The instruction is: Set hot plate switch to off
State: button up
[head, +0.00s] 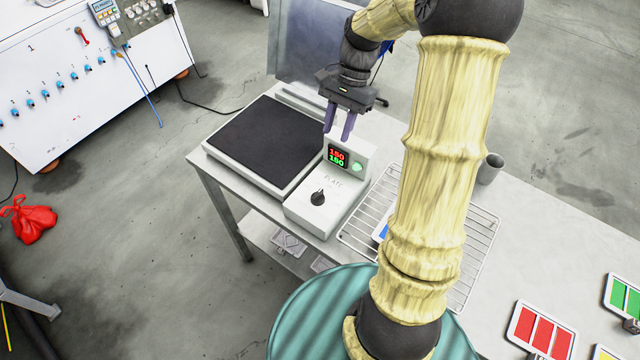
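The hot plate (262,139) is a flat black slab on a pale base on the grey table. Its white control box stands at its right front corner. The box has a display (337,156) with red and green digits that look like 150 and 160. A green button (357,167) is beside the display. A black rotary switch (318,197) sits on the box's lower face, below the word PLATE; its exact setting is too small to read.
A wire rack (475,240) lies right of the control box, partly hidden by my arm. A dark cup (490,168) stands behind it. Colored card trays (541,333) lie at the front right. A clear upright panel (305,50) stands behind the hot plate.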

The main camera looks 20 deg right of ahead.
aim_at(319, 192)
dwell(0.3)
jog(key=p+x, duration=0.1)
jog(key=x, duration=1.6)
jog(key=shift+s+a+f+p, duration=0.1)
jog(key=shift+a+f+p, duration=0.05)
jog(key=shift+p, duration=0.25)
grip_shut()
